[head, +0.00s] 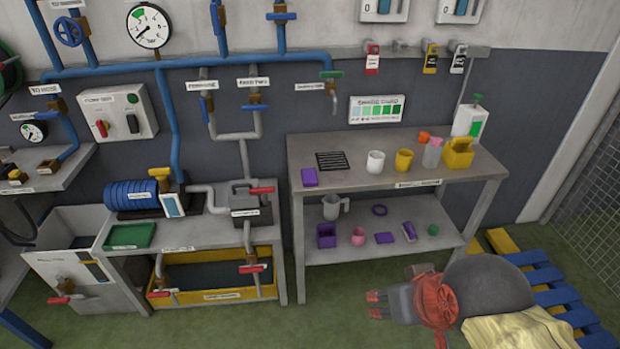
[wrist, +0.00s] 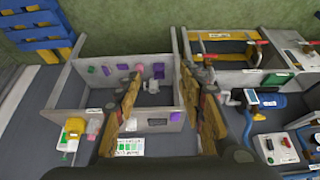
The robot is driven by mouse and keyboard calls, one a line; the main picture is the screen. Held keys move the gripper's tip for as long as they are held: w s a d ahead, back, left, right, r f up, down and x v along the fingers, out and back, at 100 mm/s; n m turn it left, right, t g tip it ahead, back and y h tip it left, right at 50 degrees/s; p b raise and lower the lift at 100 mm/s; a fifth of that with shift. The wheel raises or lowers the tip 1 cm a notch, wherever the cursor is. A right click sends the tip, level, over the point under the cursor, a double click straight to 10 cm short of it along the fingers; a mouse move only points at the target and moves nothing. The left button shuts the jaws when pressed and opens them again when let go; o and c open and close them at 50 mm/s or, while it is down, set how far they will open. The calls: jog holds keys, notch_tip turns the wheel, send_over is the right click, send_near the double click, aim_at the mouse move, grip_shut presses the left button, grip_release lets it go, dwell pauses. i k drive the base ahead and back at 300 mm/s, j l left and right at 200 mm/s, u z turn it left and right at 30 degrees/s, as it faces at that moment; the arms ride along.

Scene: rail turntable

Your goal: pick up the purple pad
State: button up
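A flat purple block (head: 310,177), pad-like, lies at the front left corner of the workbench top. A thin flat purple piece (head: 385,238) lies on the lower shelf; I cannot tell for sure which of the two is the pad. The wrist view shows the bench piece (wrist: 176,116) and the shelf piece (wrist: 107,70) small. My gripper (head: 372,304) is in front of the bench, low in the head view, apart from both. Its two fingers (wrist: 163,68) are spread, with nothing held between them.
The bench (head: 395,185) also carries a black grate, white and yellow mugs and a yellow box (head: 458,153). The shelf holds a jug (head: 335,207), purple box (head: 327,236), pink cup and purple ring. A blue pallet (head: 545,275) lies right. Green floor is clear in front.

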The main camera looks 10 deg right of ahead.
aim_at(309, 177)
jog(key=i+j+z, duration=0.55)
jog(key=i+j, duration=0.2)
jog(key=i+j+z, duration=0.6)
jog(key=j, duration=0.5)
jog(key=i+l, duration=0.05)
